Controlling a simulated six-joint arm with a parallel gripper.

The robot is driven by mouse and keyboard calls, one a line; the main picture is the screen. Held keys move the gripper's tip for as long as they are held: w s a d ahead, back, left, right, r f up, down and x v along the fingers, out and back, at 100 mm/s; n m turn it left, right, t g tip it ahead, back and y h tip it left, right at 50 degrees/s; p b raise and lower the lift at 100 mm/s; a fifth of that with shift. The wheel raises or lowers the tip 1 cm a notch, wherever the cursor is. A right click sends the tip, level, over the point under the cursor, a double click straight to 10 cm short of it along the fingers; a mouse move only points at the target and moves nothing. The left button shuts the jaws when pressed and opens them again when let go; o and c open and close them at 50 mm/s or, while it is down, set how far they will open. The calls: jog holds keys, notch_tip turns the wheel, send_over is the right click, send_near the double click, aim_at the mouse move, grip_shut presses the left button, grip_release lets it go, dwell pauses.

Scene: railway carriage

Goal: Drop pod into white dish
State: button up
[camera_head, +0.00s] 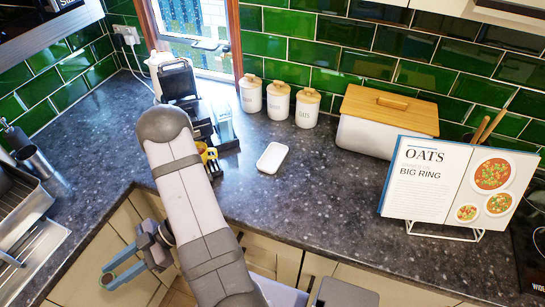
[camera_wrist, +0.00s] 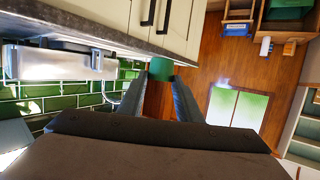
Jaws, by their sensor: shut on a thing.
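The white dish (camera_head: 272,158) is a small, shallow rectangular dish with rounded corners. It lies flat on the dark countertop, right of my arm in the head view, and looks empty. My gripper (camera_head: 108,277) is at the lower left of the head view, in front of the cabinet doors, well away from the dish. The dish is not in the wrist view.
A cookbook (camera_head: 430,178) is at right. Counter in front of the dish is clear.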

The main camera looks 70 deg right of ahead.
dwell(0.3)
jog(key=m+t+h+b, duration=0.1)
jog(key=m+t+h, duration=0.5)
jog(key=m+h, duration=0.8)
send_over(279, 159)
jog(key=w+a, duration=0.5)
jog(key=a, duration=0.8)
jog(key=shift+r+n+h, duration=0.1)
jog(key=shift+n+h, duration=0.2)
jog(key=shift+n, duration=0.2)
jog(key=s+d+r+m+g+h, duration=0.1)
jog(key=s+d+m+h, duration=0.1)
jog(key=d, duration=0.4)
jog(key=s+d+r+m+g+h, duration=0.1)
jog(key=s+d+r+m+h, duration=0.1)
jog(key=d, duration=0.5)
jog(key=shift+s+r+m+g+h, duration=0.15)
jog(key=shift+s+m+g+h, duration=0.3)
jog(key=shift+h, duration=0.45)
jog(key=shift+f+b, duration=2.65)
jog(key=shift+f, duration=0.4)
